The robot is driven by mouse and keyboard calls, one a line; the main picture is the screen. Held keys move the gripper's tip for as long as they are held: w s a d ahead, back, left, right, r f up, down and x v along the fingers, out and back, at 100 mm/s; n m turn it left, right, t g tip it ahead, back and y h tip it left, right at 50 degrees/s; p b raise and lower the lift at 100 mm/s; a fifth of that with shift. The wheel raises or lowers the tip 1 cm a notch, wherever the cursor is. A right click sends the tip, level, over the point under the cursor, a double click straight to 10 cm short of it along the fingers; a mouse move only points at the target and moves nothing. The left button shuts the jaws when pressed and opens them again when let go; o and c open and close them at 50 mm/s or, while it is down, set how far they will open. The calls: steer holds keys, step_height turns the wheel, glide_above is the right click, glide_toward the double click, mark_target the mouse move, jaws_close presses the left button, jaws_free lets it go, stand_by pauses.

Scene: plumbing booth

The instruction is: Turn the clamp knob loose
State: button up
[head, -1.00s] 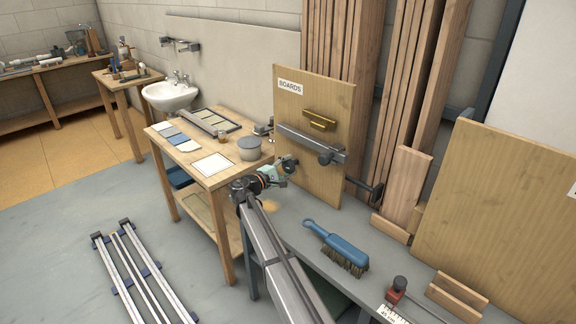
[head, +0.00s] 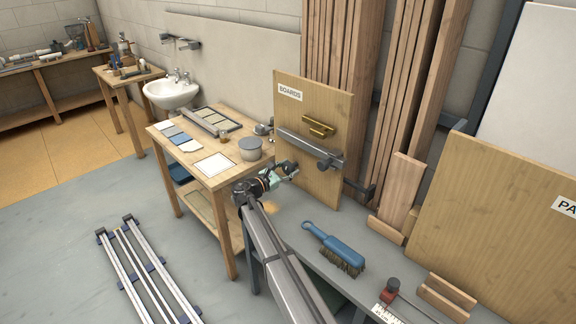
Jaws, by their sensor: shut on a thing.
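My gripper (head: 283,172) is at the end of my arm, in front of the lower left of the upright wooden panel marked BOARDS (head: 290,115). Its jaws are shut around a small dark piece at their tips, which looks like the clamp knob (head: 291,167). The fingers hide much of it, and how far it is turned cannot be told. A grey bar (head: 300,143) crosses the panel just above, with a dark round part (head: 328,162) near its right end, apart from my gripper.
A blue brush (head: 340,250) lies on the grey bench (head: 300,232). A wooden table (head: 190,150) with a grey pot (head: 249,148) stands to the left. Tall boards (head: 335,50) lean behind. A dark rod end (head: 364,189) sticks out right of the panel.

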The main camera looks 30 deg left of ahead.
steer(key=shift+w+r+n+p, duration=0.1)
steer(key=shift+n+p, duration=0.8)
steer(key=shift+n, duration=0.6)
steer(key=o, duration=1.2)
steer(key=v, duration=1.2)
